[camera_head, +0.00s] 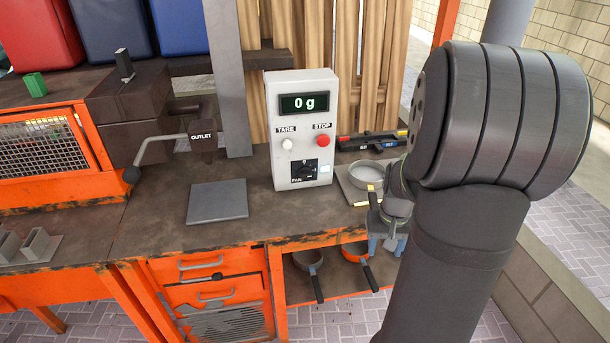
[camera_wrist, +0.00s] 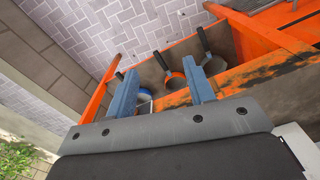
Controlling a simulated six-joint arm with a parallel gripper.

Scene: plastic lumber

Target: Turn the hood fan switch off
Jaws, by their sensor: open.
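My gripper (camera_head: 386,244) is to the right of the box and lower, by the bench's front edge, apart from the switch. In the wrist view my gripper (camera_wrist: 162,84) shows two blue fingers spread apart with nothing held between them. The switch does not show in the wrist view.
The box also has a display (camera_head: 304,103) reading 0 g, a TARE button (camera_head: 288,144) and a red STOP button (camera_head: 323,141). A round pan (camera_head: 366,175) stands right of it. A grey plate (camera_head: 217,201) lies left. Pans with handles (camera_head: 309,263) sit on the shelf below.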

